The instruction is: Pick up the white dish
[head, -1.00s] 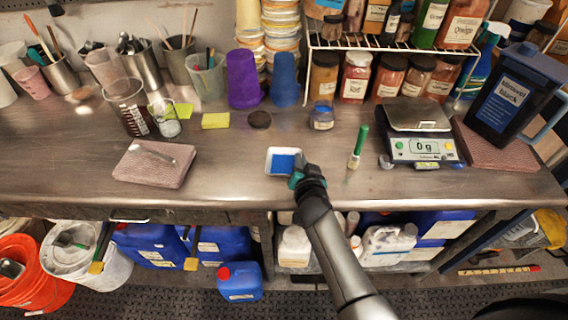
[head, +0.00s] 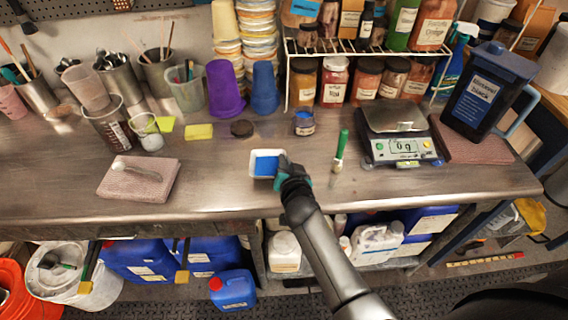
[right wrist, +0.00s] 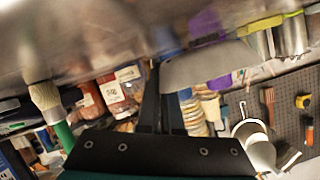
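The white dish (head: 254,169) is a small square tray with blue powder (head: 266,166) in it, near the front middle of the metal bench in the head view. My right gripper (head: 284,175) is at its right side, shut on the dish's edge. In the right wrist view the dish (right wrist: 208,68) is a pale blurred shape right at the dark fingers (right wrist: 162,112). Whether a gap lies under the dish is hard to tell. My left gripper is not in view.
A small blue jar (head: 304,124), a dark disc (head: 242,128) and a yellow sponge (head: 199,132) lie behind. A pink cloth (head: 125,186) lies left. Bench between is clear.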

